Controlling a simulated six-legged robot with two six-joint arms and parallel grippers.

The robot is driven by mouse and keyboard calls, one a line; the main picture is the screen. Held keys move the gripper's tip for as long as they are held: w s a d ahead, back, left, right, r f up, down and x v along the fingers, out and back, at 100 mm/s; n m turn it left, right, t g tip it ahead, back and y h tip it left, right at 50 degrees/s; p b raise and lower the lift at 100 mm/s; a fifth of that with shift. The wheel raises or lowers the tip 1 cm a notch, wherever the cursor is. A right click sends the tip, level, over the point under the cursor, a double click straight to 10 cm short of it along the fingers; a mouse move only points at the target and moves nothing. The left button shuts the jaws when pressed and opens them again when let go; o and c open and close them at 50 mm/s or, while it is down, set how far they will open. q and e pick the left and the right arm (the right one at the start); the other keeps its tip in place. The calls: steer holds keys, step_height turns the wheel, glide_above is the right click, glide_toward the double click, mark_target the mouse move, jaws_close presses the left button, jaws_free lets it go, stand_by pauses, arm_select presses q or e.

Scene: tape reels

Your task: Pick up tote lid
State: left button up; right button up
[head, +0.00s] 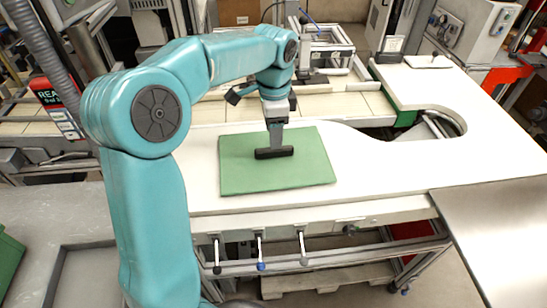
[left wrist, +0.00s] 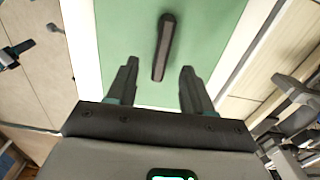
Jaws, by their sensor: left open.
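The tote lid (head: 300,172) is a flat green panel with a dark bar handle (head: 274,153) on top. It lies on the white table in the head view. In the left wrist view the green lid (left wrist: 205,35) fills the middle, and its dark handle (left wrist: 164,47) stands out ahead of the jaws. My left gripper (head: 277,135) is above the lid in the head view, near the handle. In the left wrist view my left gripper (left wrist: 157,85) is open, with the handle ahead of the gap between its fingers and nothing held. My right gripper is not seen.
The white table (head: 400,170) is clear to the right of the lid, with a curved cutout at its far right. A metal surface (head: 500,230) adjoins it at the front right. Several lever handles (head: 260,252) hang below the table's front edge. Equipment stands behind.

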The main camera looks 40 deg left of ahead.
mark_target(274, 154)
arm_select(q)
step_height(274, 154, down, 5)
steer(key=shift+a+f, duration=0.1)
steer(key=shift+a, duration=0.05)
steer(key=shift+w, duration=0.1)
jaws_close()
